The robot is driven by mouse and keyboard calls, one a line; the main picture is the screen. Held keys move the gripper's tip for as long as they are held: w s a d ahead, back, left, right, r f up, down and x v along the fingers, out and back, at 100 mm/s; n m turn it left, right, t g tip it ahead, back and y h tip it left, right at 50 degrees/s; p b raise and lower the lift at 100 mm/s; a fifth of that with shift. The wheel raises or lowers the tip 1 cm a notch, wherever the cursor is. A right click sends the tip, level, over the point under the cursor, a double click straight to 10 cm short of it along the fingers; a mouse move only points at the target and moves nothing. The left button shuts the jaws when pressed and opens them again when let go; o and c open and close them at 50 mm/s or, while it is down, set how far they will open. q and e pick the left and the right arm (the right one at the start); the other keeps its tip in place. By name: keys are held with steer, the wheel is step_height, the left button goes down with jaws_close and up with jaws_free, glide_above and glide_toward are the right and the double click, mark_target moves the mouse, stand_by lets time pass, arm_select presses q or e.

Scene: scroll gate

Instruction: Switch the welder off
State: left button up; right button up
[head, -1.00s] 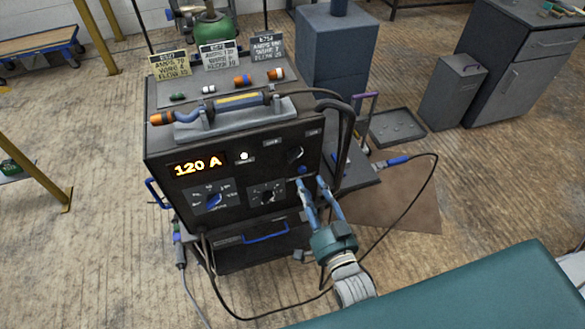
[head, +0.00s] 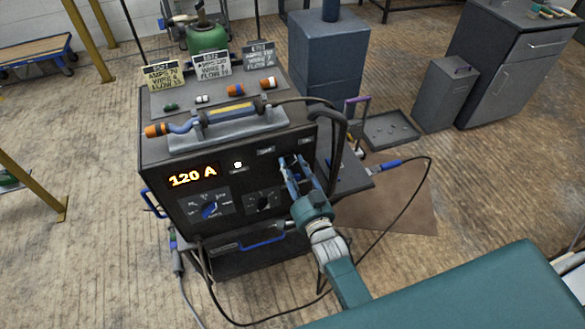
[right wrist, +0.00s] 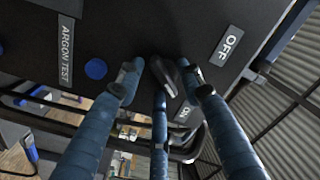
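The welder (head: 230,165) is a dark box on a cart, with its front panel facing me. Its display (head: 193,177) glows "120 A" and a white lamp (head: 238,165) is lit. In the right wrist view a black power switch knob (right wrist: 167,76) sits on the panel between the OFF label (right wrist: 227,45) and the ON label (right wrist: 183,113). My right gripper (head: 292,160) is at the panel's upper right; its fingers (right wrist: 160,72) are spread around the knob, with no clear grip on it. In the head view the gripper hides the knob. My left gripper is not in view.
A blue ARGON TEST button (right wrist: 96,69) is near the fingers. A torch (head: 200,121) lies on top of the welder, and two dials (head: 209,209) (head: 263,200) are on its front. Cables hang at the right side. A grey tray (head: 390,130) lies on the floor behind.

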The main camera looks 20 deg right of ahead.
steer(key=c, duration=0.8)
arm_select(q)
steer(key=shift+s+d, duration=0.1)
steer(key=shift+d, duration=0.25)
arm_select(e)
jaws_close()
steer(key=shift+n, duration=0.3)
steer(key=n, duration=0.7)
steer(key=shift+d+r, duration=0.1)
steer(key=shift+d, duration=0.05)
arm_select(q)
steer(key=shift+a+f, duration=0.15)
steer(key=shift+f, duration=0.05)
arm_select(e)
steer(key=shift+r+n, duration=0.15)
steer(key=shift+n, duration=3.95)
